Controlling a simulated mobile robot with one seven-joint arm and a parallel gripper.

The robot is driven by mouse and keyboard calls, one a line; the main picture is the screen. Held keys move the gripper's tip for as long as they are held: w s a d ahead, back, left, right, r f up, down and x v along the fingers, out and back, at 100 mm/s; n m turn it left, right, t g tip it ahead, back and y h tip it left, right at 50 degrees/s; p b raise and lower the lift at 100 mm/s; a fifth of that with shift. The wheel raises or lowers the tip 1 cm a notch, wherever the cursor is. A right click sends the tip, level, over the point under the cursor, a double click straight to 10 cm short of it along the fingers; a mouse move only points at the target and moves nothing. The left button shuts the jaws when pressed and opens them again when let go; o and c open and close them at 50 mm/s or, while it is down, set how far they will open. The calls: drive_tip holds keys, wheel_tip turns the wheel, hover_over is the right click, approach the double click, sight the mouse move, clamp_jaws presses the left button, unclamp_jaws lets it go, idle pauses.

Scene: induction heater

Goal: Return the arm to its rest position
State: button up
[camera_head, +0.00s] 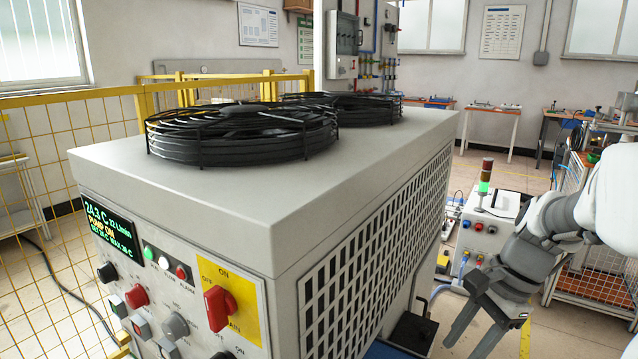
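My arm (575,215) comes in from the right edge and hangs bent downward. My gripper (468,346) is at the lower right, pointing down and left, with its two dark fingers apart and nothing seen between them. It is to the right of the large grey cooling unit (300,215), with a visible gap between them in the picture. The lower frame edge is close to the fingertips.
The cooling unit has two black fan guards (243,132), a lit display (112,232) and a red switch (219,307). A yellow mesh fence (60,150) stands left. Behind my arm are a control box with a signal tower (485,180) and a wire rack (590,285).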

drive_tip(key=s+a+r+n+t+h, duration=0.5)
drive_tip(key=s+a+n, duration=0.5)
drive_tip(key=n, duration=0.4)
wheel_tip(320, 180, up, 19)
drive_tip(key=n+y+p, duration=0.1)
drive_tip(key=p, duration=1.7)
drive_tip(key=shift+s+r, duration=0.15)
drive_tip(key=shift+s, duration=0.1)
drive_tip(key=shift+s+d, duration=0.1)
drive_tip(key=shift+d, duration=0.1)
